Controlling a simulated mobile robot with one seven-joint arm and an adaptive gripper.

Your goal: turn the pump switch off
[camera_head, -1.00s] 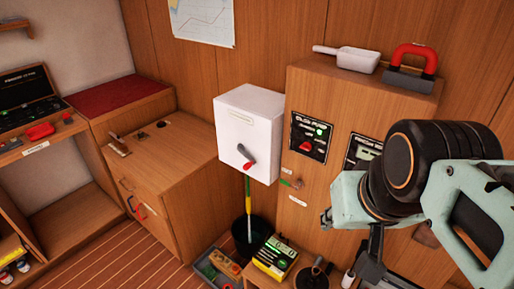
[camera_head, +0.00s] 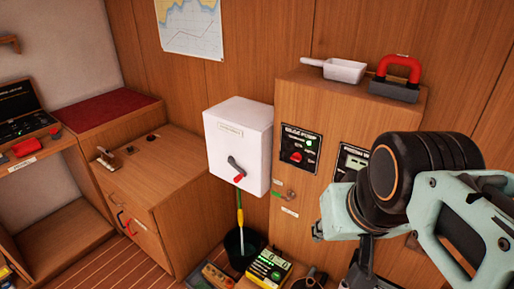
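The bilge pump panel (camera_head: 299,151) is a black plate on the front of the wooden cabinet. Its switch is a red knob (camera_head: 296,157), and a small lamp (camera_head: 312,142) glows green on the panel. A second black panel (camera_head: 351,160) sits to its right, partly covered by my arm. My arm fills the right side of the picture, with a gap between it and the red knob. I do not see my gripper's fingertips. Nothing of mine touches the switch.
A white box with a red-tipped lever (camera_head: 237,145) hangs left of the panel. A white scoop (camera_head: 344,70) and a red-handled tool (camera_head: 400,70) lie on the cabinet (camera_head: 300,92). A black bucket (camera_head: 241,250) and yellow-green device (camera_head: 269,267) stand below.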

